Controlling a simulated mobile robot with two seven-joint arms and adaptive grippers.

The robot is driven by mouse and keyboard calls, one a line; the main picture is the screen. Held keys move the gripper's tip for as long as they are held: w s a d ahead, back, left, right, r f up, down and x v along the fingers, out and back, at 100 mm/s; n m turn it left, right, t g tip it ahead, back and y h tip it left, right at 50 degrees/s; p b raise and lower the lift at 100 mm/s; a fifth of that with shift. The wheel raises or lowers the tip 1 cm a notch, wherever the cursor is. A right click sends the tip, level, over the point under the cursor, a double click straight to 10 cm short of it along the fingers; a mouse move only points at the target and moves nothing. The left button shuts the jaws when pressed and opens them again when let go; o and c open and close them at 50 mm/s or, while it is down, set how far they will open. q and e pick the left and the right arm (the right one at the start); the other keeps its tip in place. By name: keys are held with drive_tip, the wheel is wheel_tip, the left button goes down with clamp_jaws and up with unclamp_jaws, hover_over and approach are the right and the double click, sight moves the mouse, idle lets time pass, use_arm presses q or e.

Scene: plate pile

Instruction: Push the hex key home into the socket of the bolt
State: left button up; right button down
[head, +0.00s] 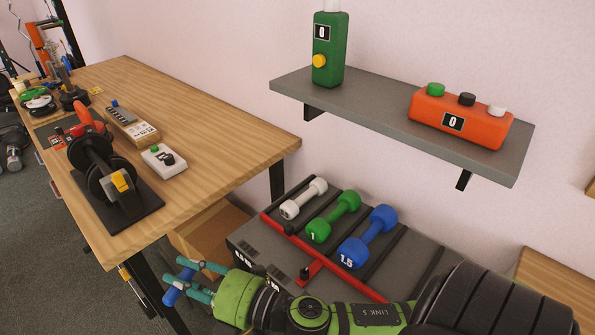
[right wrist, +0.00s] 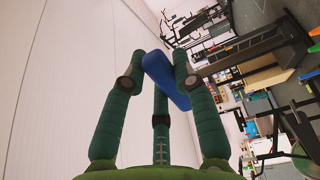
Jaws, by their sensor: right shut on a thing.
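My right gripper (head: 184,279) comes in from the lower right of the head view, in front of the bench. Its teal fingers are shut on a blue, rod-like thing (head: 180,286). In the right wrist view the blue thing (right wrist: 166,80) lies slantwise between the fingertips of the right gripper (right wrist: 158,82). I cannot tell whether it is the hex key's handle; no bare key shaft is clear. I cannot make out a bolt or its socket in either view. My left gripper is not in view.
A wooden bench (head: 215,150) at left carries a black device on a dark plate (head: 140,210) and a white switch box (head: 164,160). A rack (head: 245,240) holds white, green and blue dumbbells. A wall shelf (head: 390,115) holds a green box (head: 329,60) and an orange one (head: 460,122).

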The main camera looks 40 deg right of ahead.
drive_tip(key=w+d+f+n+g+y+b, duration=0.35)
drive_tip(key=f+n+g+y+b, duration=0.45)
drive_tip(key=g, duration=0.3)
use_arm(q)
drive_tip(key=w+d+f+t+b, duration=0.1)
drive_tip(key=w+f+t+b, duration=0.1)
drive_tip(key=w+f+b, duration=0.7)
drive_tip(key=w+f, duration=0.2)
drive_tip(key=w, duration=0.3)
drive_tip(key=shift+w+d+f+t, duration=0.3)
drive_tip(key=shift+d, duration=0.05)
use_arm(e)
drive_tip(key=s+d+r+n+g, duration=0.2)
drive_tip(key=d+r+g, duration=0.1)
drive_tip(key=d, duration=0.3)
drive_tip(key=s+d+r+n+g, duration=0.3)
drive_tip(key=d+g, duration=0.1)
drive_tip(key=d, duration=0.3)
drive_tip(key=s+d+r+n+g+y, duration=0.1)
drive_tip(key=s+d+r+n+g, duration=0.1)
drive_tip(key=d, duration=0.4)
drive_tip(key=shift+s+d+r+n+g, duration=0.2)
drive_tip(key=shift+s+r+n+g, duration=0.15)
drive_tip(key=shift+r+g, duration=0.4)
drive_tip(key=shift+w+d+r+t, duration=0.1)
drive_tip(key=shift+w+t, duration=0.05)
drive_tip(key=shift+t, duration=0.1)
